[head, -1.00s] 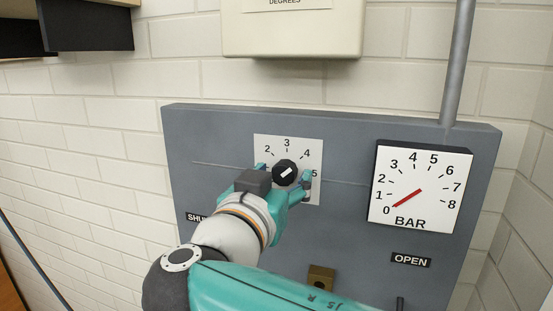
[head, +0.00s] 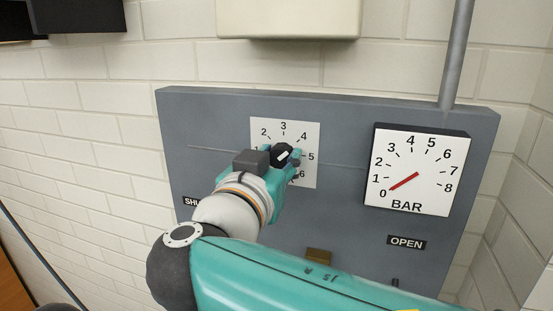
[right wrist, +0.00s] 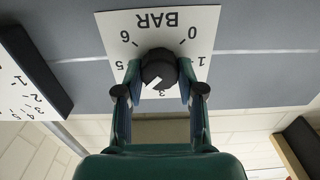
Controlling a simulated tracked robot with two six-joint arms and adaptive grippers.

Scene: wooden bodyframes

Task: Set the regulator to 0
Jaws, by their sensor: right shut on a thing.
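The regulator is a round black knob (head: 281,154) with a white mark, on a white dial plate (head: 308,132) on the grey panel. Its mark points to the upper right, near 4. In the right wrist view the knob (right wrist: 158,68) appears upside down, with its mark towards the lower left, between 3 and 5. My right gripper (head: 284,157) is shut on the knob, one finger on each side. The two fingers also show in the wrist view (right wrist: 159,82). The wrist hides part of the dial's lower left. My left gripper is not in view.
A square BAR gauge (head: 431,160) stands out from the panel (head: 340,115) at right, its red needle near 0. An OPEN label (head: 406,243) and a brass block (head: 319,256) sit below. A grey pipe (head: 457,55) rises at the right. A pale box (head: 290,17) hangs above.

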